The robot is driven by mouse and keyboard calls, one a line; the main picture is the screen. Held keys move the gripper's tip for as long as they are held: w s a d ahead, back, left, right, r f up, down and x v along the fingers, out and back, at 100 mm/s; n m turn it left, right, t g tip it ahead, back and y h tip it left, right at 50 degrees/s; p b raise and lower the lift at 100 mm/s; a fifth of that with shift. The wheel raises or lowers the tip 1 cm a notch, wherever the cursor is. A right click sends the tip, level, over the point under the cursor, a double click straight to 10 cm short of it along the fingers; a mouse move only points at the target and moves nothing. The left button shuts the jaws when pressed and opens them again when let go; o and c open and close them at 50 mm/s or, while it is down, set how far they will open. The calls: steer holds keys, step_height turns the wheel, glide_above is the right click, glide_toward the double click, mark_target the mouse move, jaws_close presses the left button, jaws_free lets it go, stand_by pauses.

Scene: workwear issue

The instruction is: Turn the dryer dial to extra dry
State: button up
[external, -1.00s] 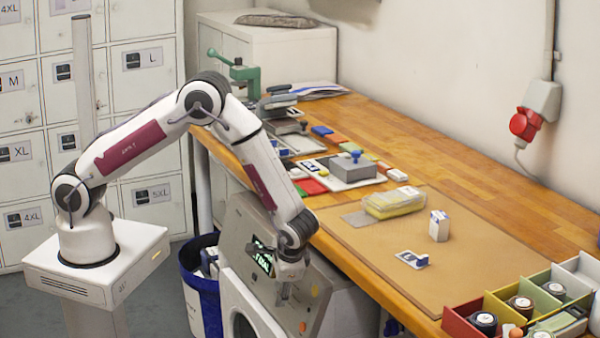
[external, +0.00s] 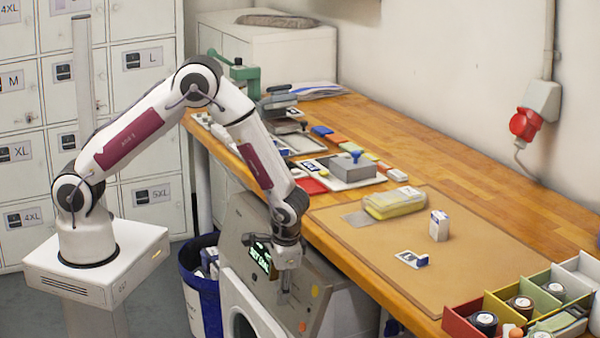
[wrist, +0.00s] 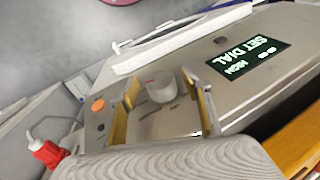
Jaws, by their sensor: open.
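The dryer (external: 238,235) has a tilted grey front panel beside the bench. Its pale round dial (wrist: 160,87) shows in the wrist view, with a small reddish mark on its top. Printed labels on the panel near the dial are too small to read. My gripper (wrist: 162,88) is open, with one finger on each side of the dial and visible gaps to it. In the external view my gripper (external: 284,294) points down over the panel and hides the dial. The lit display (wrist: 250,57) reads "SET DIAL" and "HIGH", with a smaller unclear line.
An orange button (wrist: 97,104) is on the panel near the dial. The wooden bench (external: 480,190) borders the panel on the right. A blue bin (external: 203,300) stands left of the dryer. Stamps, pads and a partitioned box (external: 463,327) are on the bench.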

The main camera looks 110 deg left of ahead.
steer(key=shift+s+a+r+n+t+h, duration=0.1)
steer(key=shift+n+t+h, duration=0.05)
steer(key=shift+t+h, duration=0.2)
steer(key=shift+s+a+n+t+h, duration=0.1)
steer(key=shift+n+t+h, duration=0.05)
steer(key=shift+t+h, duration=0.15)
step_height(320, 180, up, 12)
steer(key=w+d, duration=0.1)
steer(key=w+d+f+n+t, duration=0.5)
steer(key=w+d+f, duration=0.7)
steer(key=d, duration=0.5)
steer(key=shift+f+n+t, duration=0.4)
steer(key=shift+f+t, duration=0.25)
steer(key=shift+f, duration=0.65)
steer(key=shift+f, duration=0.1)
stand_by(0.5)
